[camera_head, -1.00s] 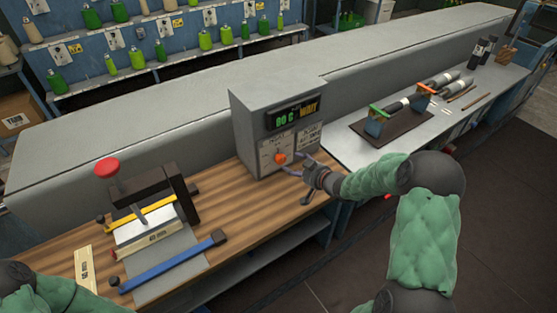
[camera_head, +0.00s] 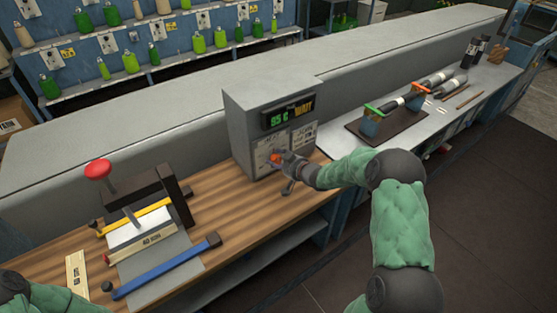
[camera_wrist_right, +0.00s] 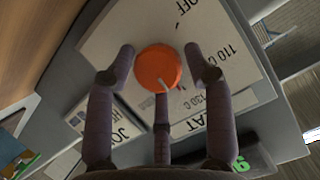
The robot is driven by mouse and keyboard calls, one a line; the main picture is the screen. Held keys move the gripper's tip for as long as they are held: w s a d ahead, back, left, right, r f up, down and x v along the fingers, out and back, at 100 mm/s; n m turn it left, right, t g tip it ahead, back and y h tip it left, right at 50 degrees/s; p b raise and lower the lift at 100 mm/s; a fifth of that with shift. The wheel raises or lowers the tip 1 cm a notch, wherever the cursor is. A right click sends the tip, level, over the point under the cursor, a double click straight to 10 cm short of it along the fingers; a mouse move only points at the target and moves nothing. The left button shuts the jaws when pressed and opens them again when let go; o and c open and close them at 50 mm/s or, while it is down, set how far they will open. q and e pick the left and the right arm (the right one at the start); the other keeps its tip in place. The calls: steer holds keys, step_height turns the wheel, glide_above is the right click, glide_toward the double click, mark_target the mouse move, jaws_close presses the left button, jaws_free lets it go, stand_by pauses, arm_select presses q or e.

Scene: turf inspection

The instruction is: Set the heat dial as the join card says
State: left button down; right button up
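The orange heat dial (camera_wrist_right: 158,68) is on the front of a grey control box (camera_head: 270,95), with a white line at its lower edge in the wrist view. Its white plate (camera_wrist_right: 215,40) reads OFF, 110 C and 130 C. My right gripper (camera_wrist_right: 159,50) is open around the dial, a fingertip on each side with slight gaps. The box's display (camera_head: 288,115) reads 95 C WAIT. A card (camera_head: 303,136) beside the dial plate is partly visible in the wrist view (camera_wrist_right: 118,128); its full text is unreadable. My left gripper is out of view.
A red-knobbed press (camera_head: 135,205) stands on the wooden bench left of the box, with yellow and blue bars. A metal bench (camera_head: 440,119) on the right holds a dark stand with black tubes. A grey ledge runs behind. Bare wood lies in front of the box.

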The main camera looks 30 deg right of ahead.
steer(key=c, duration=0.5)
steer(key=shift+h+b, duration=0.3)
steer(key=shift+b, duration=0.25)
steer(key=shift+n, duration=0.4)
steer(key=shift+r, duration=0.1)
steer(key=o, duration=1.1)
steer(key=shift+a, duration=0.1)
